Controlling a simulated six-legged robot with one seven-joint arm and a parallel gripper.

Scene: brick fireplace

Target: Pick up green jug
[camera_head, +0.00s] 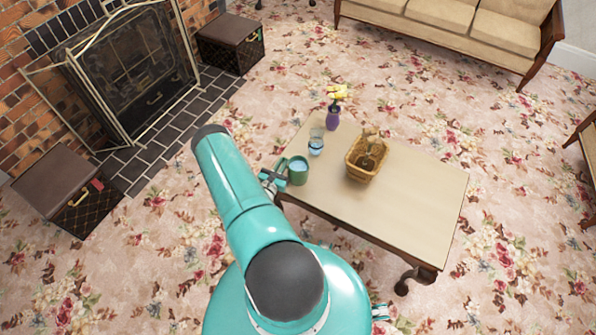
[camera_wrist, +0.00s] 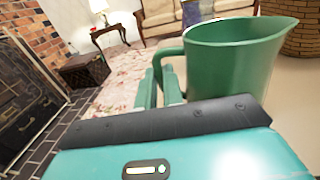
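The green jug (camera_head: 298,171) stands upright at the left edge of the low table (camera_head: 416,207). Its body and spout show large at the right in the wrist view (camera_wrist: 232,62), with its handle facing my gripper. My gripper (camera_head: 273,180) is beside the jug, on its handle side. In the wrist view, its two teal fingers (camera_wrist: 160,86) stand at the handle with a narrow gap between them, and the handle's lower part runs down behind or between them. I cannot tell whether they press on it. The jug's base is hidden in the wrist view.
A clear glass (camera_head: 316,142), a purple vase (camera_head: 332,117) with yellow flowers and a wicker basket (camera_head: 366,158) stand on the table near the jug. The table's right part is bare. A fireplace (camera_head: 130,75) and two dark boxes (camera_head: 230,43) are at the left.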

